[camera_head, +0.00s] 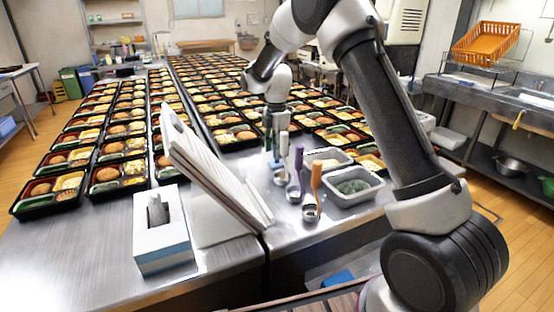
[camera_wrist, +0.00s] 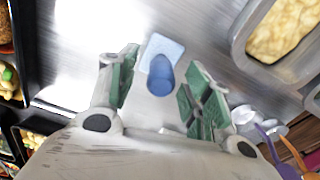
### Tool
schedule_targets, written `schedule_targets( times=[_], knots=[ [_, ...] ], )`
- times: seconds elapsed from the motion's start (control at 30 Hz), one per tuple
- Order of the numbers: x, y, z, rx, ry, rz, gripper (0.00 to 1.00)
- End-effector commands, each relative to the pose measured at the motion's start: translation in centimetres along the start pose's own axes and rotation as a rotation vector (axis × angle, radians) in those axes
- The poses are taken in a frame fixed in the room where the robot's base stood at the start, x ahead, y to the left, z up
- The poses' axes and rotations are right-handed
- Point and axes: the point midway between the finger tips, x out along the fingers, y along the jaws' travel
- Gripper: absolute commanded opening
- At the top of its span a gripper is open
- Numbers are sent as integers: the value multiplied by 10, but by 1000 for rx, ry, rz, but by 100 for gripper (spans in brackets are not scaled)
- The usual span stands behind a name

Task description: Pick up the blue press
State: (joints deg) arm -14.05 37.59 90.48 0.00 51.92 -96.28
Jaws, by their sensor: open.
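The blue press shows in the wrist view as a pale blue flat plate (camera_wrist: 163,47) with a darker blue round handle (camera_wrist: 160,80), on the steel counter. My gripper (camera_wrist: 160,88) is open, its green-padded fingers on either side of the handle. I see a gap between each finger and the handle. In the head view my gripper (camera_head: 270,130) points down over the counter, behind the upright-handled scoops. The press is mostly hidden there.
A purple-handled scoop (camera_head: 297,170), an orange-handled scoop (camera_head: 315,190) and a white-handled one (camera_head: 283,150) stand close by. Metal food pans (camera_head: 350,196) are to their right. A leaning white stack (camera_head: 215,170) and a tissue box (camera_head: 160,240) are left. Rows of bento trays fill the counter behind.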

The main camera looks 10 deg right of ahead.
Motion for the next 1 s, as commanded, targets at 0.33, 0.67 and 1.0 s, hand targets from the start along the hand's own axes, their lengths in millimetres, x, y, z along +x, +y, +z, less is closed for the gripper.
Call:
schedule_targets(
  times=[0.33, 0.67, 1.0],
  knots=[
    [0, 0, 0, 0, 0, 0, 0],
    [-6, 0, 0, 0, 0, 1, 0],
    [-72, 1, 0, 0, 0, 4, 0]
  ],
)
